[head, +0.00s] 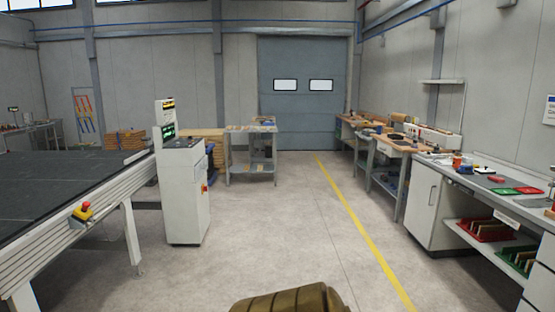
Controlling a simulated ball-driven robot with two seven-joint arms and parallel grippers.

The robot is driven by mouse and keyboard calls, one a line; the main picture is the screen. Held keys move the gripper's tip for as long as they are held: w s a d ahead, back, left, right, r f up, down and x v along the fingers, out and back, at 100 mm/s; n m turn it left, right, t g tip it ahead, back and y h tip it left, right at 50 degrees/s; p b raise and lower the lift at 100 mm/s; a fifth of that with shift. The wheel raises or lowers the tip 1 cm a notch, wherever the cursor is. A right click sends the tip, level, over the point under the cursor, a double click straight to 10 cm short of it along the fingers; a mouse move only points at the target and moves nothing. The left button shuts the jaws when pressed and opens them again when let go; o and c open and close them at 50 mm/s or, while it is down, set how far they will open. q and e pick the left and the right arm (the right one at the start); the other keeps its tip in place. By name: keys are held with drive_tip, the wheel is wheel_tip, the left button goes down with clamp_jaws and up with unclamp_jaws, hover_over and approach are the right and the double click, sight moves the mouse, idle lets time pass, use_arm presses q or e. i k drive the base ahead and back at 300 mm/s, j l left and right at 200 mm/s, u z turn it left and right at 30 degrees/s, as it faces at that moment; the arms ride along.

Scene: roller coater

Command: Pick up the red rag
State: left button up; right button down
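I cannot make out a red rag for certain. On the right-hand workbench (468,176) lies a small red item (496,179), too small to tell whether it is cloth. In front of it on the same top are a flat red piece (503,191) and a flat green piece (526,190), which look like shallow trays. Neither of my grippers is in view.
A roller conveyor or coater table (60,190) fills the left, with a white control cabinet (185,195) at its end. Further benches (385,148) line the right wall. The middle floor (290,220) is clear.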

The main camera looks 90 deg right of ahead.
sight(497, 179)
drive_tip(key=z, duration=4.25)
